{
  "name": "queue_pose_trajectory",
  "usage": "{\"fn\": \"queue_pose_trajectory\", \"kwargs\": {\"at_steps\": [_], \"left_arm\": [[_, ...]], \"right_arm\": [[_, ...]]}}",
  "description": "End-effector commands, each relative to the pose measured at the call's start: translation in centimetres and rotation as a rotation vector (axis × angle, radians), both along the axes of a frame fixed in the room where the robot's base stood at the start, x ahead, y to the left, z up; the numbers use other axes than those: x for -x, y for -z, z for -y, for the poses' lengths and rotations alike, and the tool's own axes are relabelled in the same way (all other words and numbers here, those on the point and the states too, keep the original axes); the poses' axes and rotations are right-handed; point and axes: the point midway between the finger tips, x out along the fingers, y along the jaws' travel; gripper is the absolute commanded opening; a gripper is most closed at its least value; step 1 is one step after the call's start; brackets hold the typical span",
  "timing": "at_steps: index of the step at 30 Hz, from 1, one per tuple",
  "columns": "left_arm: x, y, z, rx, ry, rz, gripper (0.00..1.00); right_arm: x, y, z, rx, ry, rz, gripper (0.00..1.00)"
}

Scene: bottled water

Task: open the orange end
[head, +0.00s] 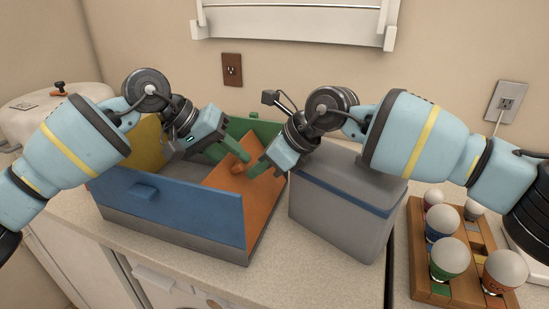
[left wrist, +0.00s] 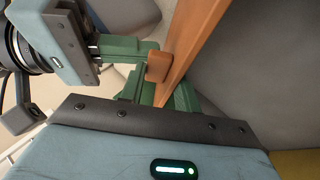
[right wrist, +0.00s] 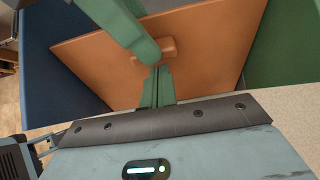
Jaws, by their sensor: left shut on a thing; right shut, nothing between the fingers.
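The box has an orange end panel (head: 262,196) on its right side, and the panel leans inward. A small orange handle (right wrist: 155,50) is on its outer face. My left gripper (head: 226,150) is shut on the orange panel; in the left wrist view the panel (left wrist: 190,40) passes edge-on between its green fingers. My right gripper (head: 257,166) is shut and empty, outside the panel. Its closed fingertips (right wrist: 159,75) are close to the handle; I cannot tell whether they touch. The arms and fingers partly cover the panel and handle.
The box also has a blue front (head: 170,208), a yellow end (head: 150,142) and a green back (head: 262,127). A grey bin with a blue band (head: 340,215) stands close on the right. A wooden rack (head: 415,255) with several white-topped bulbs is farther right. A cooker (head: 50,100) stands left.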

Motion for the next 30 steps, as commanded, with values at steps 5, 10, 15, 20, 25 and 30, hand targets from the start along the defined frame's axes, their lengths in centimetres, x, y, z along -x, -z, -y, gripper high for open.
{"fn": "queue_pose_trajectory", "kwargs": {"at_steps": [5, 10, 15, 20, 25, 30], "left_arm": [[0.0, -0.2, 0.0, 0.002, 0.000, 0.003, 0.00], [0.0, -0.2, 0.0, 0.002, 0.000, 0.003, 0.00], [0.0, -0.2, 0.0, 0.002, 0.000, 0.003, 0.00], [0.0, -0.2, 0.0, 0.002, 0.000, 0.002, 0.00], [0.2, -0.2, 0.3, 0.006, 0.007, 0.001, 0.00], [0.3, -0.3, 0.6, 0.007, 0.013, 0.003, 0.35]], "right_arm": [[-0.2, 0.6, -0.8, 0.001, 0.001, -0.001, 0.00], [-0.2, 0.7, -0.8, 0.001, 0.001, -0.001, 0.00], [-0.2, 0.6, -0.8, 0.001, 0.001, -0.001, 0.00], [-0.4, 1.1, -1.8, -0.001, -0.001, -0.001, 0.00], [-0.5, 1.4, -2.3, 0.000, -0.001, -0.001, 0.00], [-0.4, 1.7, -2.4, 0.001, -0.003, -0.004, 0.00]]}}
